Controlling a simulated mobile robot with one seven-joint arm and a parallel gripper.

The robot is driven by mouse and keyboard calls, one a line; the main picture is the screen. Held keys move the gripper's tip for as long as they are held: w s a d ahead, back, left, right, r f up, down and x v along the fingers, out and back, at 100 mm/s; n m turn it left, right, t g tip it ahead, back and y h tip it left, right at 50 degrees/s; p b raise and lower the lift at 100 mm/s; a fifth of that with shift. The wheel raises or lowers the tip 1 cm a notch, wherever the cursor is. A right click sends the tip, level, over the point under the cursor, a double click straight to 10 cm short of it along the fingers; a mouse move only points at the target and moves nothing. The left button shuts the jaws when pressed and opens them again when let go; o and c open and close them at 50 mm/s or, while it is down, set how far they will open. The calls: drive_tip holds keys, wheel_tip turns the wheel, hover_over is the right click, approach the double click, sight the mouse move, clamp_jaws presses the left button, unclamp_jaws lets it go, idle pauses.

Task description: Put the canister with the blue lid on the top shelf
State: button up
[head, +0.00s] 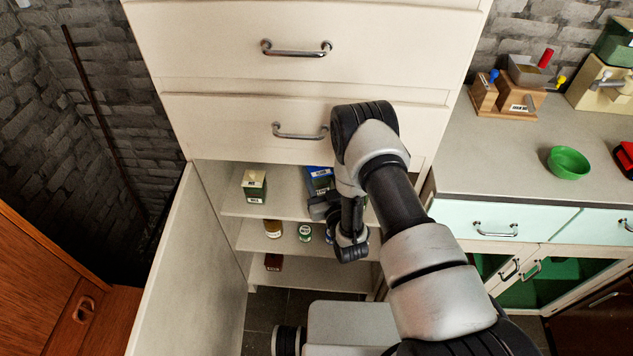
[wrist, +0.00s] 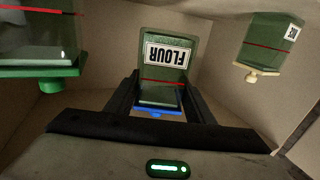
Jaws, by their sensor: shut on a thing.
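The canister with the blue lid (wrist: 165,62) is green with a FLOUR label and a red line. It shows upside down in the wrist view, between the two dark fingers of my gripper (wrist: 158,98), which is shut on it. In the head view, the blue lid (head: 320,178) shows just above my gripper (head: 325,208), partly hidden by my arm. The canister is inside the open cabinet at the level of the upper visible shelf (head: 285,207). I cannot tell whether its base touches the shelf.
A green canister with a cream lid (head: 254,186) stands left on that shelf; it also shows in the wrist view (wrist: 270,42). A green-lidded canister (wrist: 40,40) is on the other side. Small jars (head: 273,228) stand one shelf lower. An open door (head: 190,270) bounds the left.

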sight(322, 192)
drive_tip(key=shift+f, duration=2.6)
drive_tip(key=shift+b, duration=0.3)
drive_tip(key=shift+f, duration=0.2)
drive_tip(key=o, duration=1.4)
drive_tip(key=shift+c, duration=0.2)
drive_tip(key=shift+r, duration=0.15)
drive_tip(key=p+v, duration=0.3)
drive_tip(key=v, duration=0.9)
